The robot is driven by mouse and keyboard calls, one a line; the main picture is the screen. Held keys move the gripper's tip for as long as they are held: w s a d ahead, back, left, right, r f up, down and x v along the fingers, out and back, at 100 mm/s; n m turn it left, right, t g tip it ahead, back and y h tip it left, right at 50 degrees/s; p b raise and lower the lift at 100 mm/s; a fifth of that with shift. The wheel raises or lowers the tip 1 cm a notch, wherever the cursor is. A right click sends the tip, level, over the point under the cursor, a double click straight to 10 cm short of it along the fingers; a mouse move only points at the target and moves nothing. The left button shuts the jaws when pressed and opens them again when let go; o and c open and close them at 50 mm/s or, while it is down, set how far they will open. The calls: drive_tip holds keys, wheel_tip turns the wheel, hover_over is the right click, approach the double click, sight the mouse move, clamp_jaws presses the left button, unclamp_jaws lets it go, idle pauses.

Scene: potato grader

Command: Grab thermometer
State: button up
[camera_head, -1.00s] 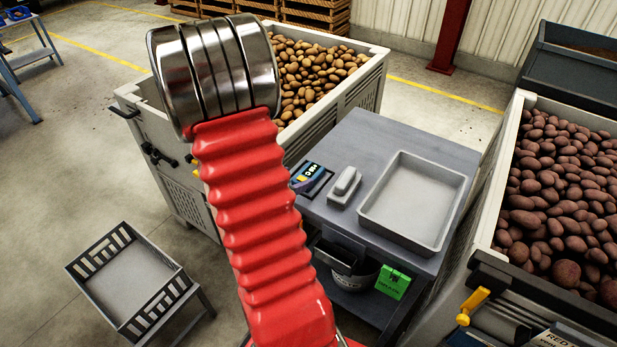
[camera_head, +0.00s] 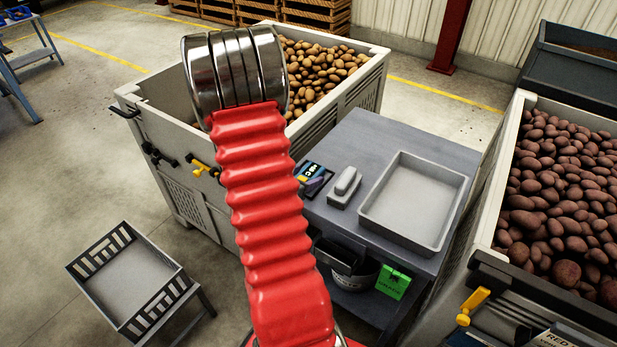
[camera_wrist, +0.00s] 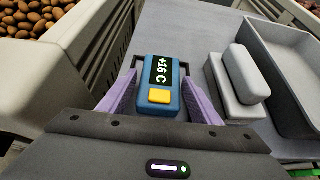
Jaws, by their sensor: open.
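The thermometer (camera_wrist: 161,88) is a blue block with a black display reading +16 C and a yellow button. In the wrist view it sits between the two purple fingers of my gripper (camera_wrist: 160,104), which stand open on either side of it. Whether the fingers touch it, I cannot tell. In the head view the thermometer (camera_head: 312,172) shows small at the left edge of the grey table (camera_head: 370,135), partly covered by a purple finger.
A pale brush-like block (camera_head: 345,187) and a shallow grey tray (camera_head: 412,200) stand right of the thermometer. Crates of potatoes flank the table, one light-walled (camera_head: 335,100) at left, one (camera_head: 488,190) at right. A dark slotted basket (camera_head: 130,285) stands lower left.

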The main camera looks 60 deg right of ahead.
sight(305, 176)
drive_tip(key=shift+d, duration=0.1)
idle(0.5)
drive_tip(key=c, duration=0.9)
drive_tip(key=shift+r, duration=0.1)
wheel_tip(305, 176, up, 10)
idle(0.4)
idle(0.5)
